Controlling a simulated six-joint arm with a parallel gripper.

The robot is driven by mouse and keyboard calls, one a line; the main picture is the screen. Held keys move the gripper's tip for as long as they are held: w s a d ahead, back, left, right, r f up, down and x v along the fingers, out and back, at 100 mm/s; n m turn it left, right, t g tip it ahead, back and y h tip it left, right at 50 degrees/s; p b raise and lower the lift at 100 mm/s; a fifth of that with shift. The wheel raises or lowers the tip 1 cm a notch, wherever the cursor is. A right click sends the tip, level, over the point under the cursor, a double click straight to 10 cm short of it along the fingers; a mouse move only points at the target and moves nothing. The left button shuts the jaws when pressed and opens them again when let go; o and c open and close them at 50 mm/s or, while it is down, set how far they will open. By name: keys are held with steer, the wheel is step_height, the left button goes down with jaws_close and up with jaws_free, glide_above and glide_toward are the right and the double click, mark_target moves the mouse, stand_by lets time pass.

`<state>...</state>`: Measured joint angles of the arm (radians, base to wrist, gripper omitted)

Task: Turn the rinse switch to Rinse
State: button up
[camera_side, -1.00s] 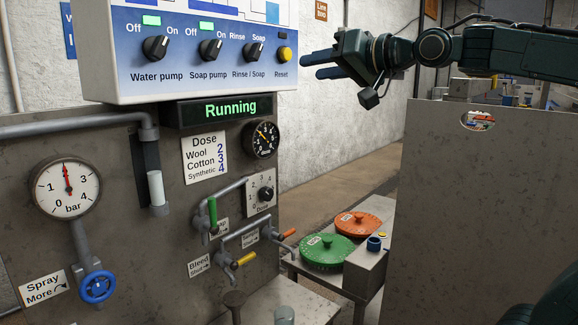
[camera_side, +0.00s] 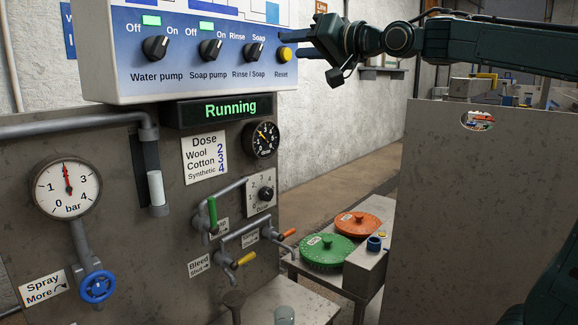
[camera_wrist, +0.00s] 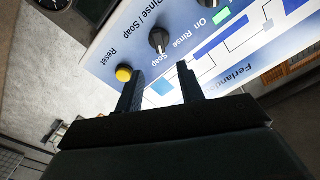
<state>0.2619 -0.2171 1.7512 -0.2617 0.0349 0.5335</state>
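The Rinse/Soap switch (camera_side: 254,52) is a black knob on the blue and white panel, below the labels Rinse and Soap. Its pointer appears turned up and right, toward Soap. In the wrist view the knob (camera_wrist: 160,40) lies just beyond the gap between my fingers. My gripper (camera_side: 292,45) is open and empty, with its fingers pointing left, at the panel's right edge near the yellow Reset button. Its two dark fingers also show in the wrist view (camera_wrist: 160,70), spread apart. I see no contact with the knob.
The yellow Reset button (camera_side: 285,54) is right of the switch, close to my fingers. The soap pump knob (camera_side: 210,49) is on its left. A display (camera_side: 231,108) reading Running hangs below the panel. Open space lies right of the panel, below my arm.

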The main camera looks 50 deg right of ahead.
mark_target(260, 49)
steer(key=shift+w, duration=4.85)
jaws_close()
